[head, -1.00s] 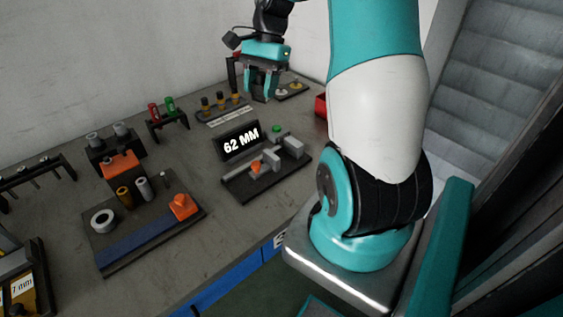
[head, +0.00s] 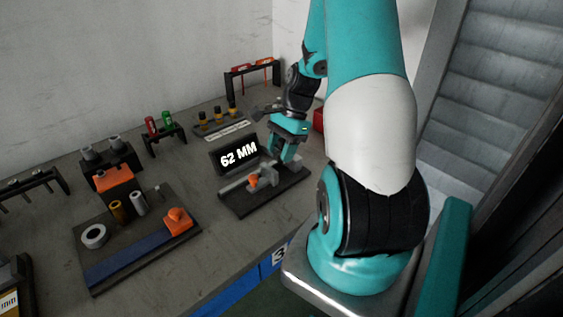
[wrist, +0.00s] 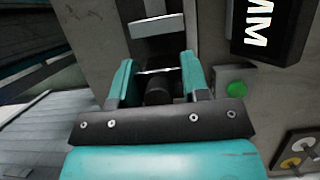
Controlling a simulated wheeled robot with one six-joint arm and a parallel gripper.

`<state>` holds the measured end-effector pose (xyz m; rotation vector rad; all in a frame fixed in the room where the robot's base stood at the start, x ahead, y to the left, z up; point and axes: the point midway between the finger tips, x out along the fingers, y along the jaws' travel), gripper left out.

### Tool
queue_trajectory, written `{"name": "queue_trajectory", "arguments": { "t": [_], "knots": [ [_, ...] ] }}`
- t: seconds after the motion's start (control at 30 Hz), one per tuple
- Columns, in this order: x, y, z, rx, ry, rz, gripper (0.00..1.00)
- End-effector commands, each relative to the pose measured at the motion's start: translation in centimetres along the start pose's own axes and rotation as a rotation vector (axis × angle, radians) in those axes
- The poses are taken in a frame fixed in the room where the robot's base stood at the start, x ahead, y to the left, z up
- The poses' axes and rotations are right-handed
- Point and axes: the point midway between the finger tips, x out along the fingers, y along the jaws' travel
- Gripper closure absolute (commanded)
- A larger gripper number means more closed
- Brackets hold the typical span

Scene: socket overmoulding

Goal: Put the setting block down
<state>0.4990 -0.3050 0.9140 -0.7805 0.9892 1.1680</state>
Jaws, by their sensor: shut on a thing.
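My gripper (head: 286,157) is over the right end of the dark gauge base (head: 240,207), just right of the 62 MM display (head: 239,154). In the wrist view my gripper (wrist: 158,65) points at the gauge, its teal fingers shut on the setting block (wrist: 158,71). Only a thin pale edge of the block shows between the fingertips; the rest is hidden. Pale grey gauge parts (wrist: 157,25) lie just beyond the fingertips. I cannot tell whether the block touches the base. An orange knob (head: 253,181) sits on the gauge.
A green button (wrist: 236,89) and the display (wrist: 268,28) are close right of my gripper in the wrist view. To the left stand a board with a blue strip (head: 125,262), a white ring (head: 94,236) and an orange block (head: 177,221). A rack (head: 252,70) stands at the back.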

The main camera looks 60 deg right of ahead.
Motion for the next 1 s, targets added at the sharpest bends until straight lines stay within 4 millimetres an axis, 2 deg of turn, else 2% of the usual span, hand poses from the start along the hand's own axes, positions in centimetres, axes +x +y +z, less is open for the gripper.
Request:
{"name": "queue_trajectory", "arguments": {
  "t": [0.17,0.33,0.7,0.73,0.8,0.83,1.0],
  "knots": [
    [1.3,0.1,-0.5,0.001,-0.001,0.002,0.97],
    [3.5,0.0,-1.4,0.0,-0.001,0.002,0.97],
    [4.0,0.0,-1.7,0.0,0.001,-0.001,0.97],
    [4.0,0.0,-1.7,0.0,0.001,0.0,0.55],
    [4.0,0.0,-1.7,0.0,0.001,0.0,0.39],
    [4.0,0.0,-1.7,0.0,0.001,0.0,0.32],
    [4.0,0.0,-1.7,0.0,0.001,0.0,0.32]
  ]
}}
